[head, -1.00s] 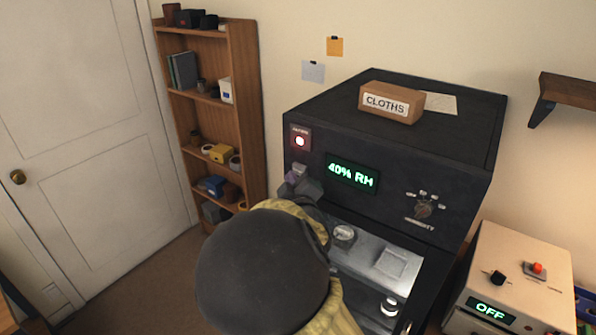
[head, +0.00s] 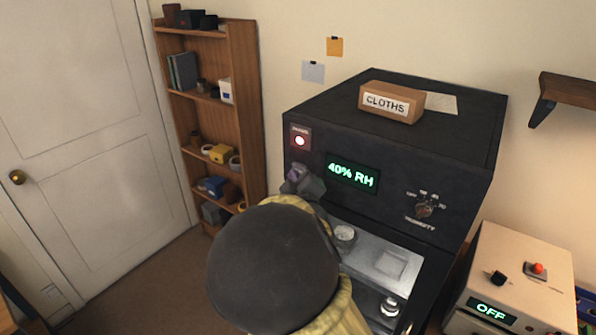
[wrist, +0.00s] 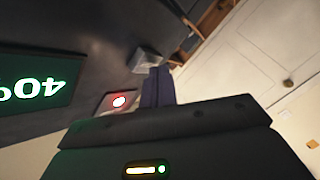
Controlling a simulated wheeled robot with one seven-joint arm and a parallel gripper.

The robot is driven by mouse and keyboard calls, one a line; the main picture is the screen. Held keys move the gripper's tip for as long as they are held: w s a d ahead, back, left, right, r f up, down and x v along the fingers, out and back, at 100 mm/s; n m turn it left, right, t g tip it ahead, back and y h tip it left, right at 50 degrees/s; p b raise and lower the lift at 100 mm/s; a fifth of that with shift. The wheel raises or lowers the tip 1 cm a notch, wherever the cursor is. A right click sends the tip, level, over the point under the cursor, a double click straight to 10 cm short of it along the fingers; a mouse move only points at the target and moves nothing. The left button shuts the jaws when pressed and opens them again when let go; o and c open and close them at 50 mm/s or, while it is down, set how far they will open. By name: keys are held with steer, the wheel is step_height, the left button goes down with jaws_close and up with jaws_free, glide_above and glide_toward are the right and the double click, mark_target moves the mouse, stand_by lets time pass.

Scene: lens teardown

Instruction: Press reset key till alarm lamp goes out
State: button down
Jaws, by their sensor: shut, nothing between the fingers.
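The alarm lamp (head: 300,141) glows red on a small panel at the upper left of the black cabinet's front. It also shows lit in the wrist view (wrist: 120,102). My gripper (wrist: 157,80) is shut and empty, its fingers pointing at the cabinet front just below the lamp. A pale grey block (wrist: 145,60), which looks like the reset key, sits at the fingertips; I cannot tell whether they touch it. In the head view my gripper (head: 294,174) and arm hide that spot.
The black cabinet (head: 400,165) has a green "40% RH" display (head: 352,175), a humidity knob (head: 424,209) and an open bay with small parts below. A CLOTHS box (head: 391,103) lies on top. A cream box reading OFF (head: 520,265) stands at right, a shelf (head: 240,100) at left.

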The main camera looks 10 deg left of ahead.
steer(key=shift+w+d, duration=0.15)
steer(key=shift+w, duration=0.2)
stand_by(0.7)
steer(key=shift+s, duration=0.1)
steer(key=shift+s+a, duration=0.3)
steer(key=shift+s, duration=0.4)
steer(key=s, duration=0.1)
steer(key=s+a, duration=0.1)
steer(key=s, duration=0.1)
steer(key=s+a, duration=0.1)
steer(key=shift+s, duration=0.3)
stand_by(0.4)
